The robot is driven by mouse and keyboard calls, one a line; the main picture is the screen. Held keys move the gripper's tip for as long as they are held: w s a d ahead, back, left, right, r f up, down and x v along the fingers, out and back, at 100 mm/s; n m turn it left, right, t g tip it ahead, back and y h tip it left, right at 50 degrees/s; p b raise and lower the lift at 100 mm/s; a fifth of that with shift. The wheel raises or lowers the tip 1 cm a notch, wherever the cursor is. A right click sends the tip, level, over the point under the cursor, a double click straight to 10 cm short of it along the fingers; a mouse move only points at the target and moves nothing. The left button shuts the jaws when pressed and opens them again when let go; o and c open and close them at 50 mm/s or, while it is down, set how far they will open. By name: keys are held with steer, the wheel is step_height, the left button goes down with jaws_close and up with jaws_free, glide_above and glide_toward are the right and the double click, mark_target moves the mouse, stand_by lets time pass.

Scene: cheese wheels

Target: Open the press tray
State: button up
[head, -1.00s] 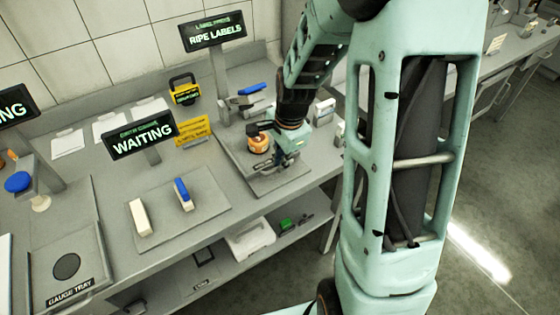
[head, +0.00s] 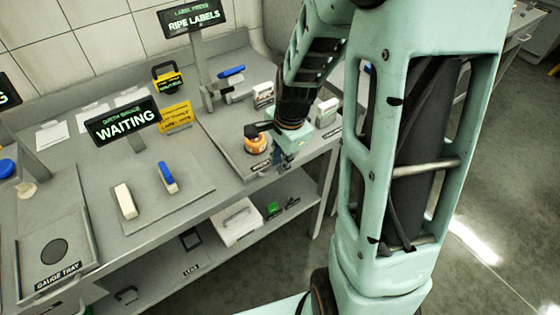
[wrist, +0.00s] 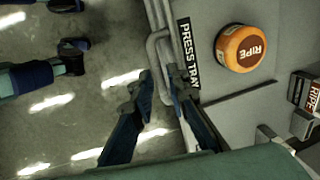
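The press tray (wrist: 222,84) lies at the bench's front edge, with a black "PRESS TRAY" label by its front. Its grey bar handle (wrist: 153,48) juts out from that edge in the wrist view. My gripper (wrist: 161,76) is open at the handle, one finger on the outer side and one on the tray side. Contact with the handle cannot be told. In the head view my wrist partly hides the tray.
The "RIPE LABELS" press sign (head: 193,17) stands behind the tray. A small box (wrist: 306,88) and grey metal parts (wrist: 300,124) lie beside it. A lower shelf holds a white bin (head: 238,224). Floor in front of the bench is open.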

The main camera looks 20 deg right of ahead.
steer(key=shift+o, duration=0.8)
step_height(320, 180, up, 12)
steer(key=s, duration=0.2)
steer(key=shift+d, duration=0.35)
steer(key=shift+f, duration=0.1)
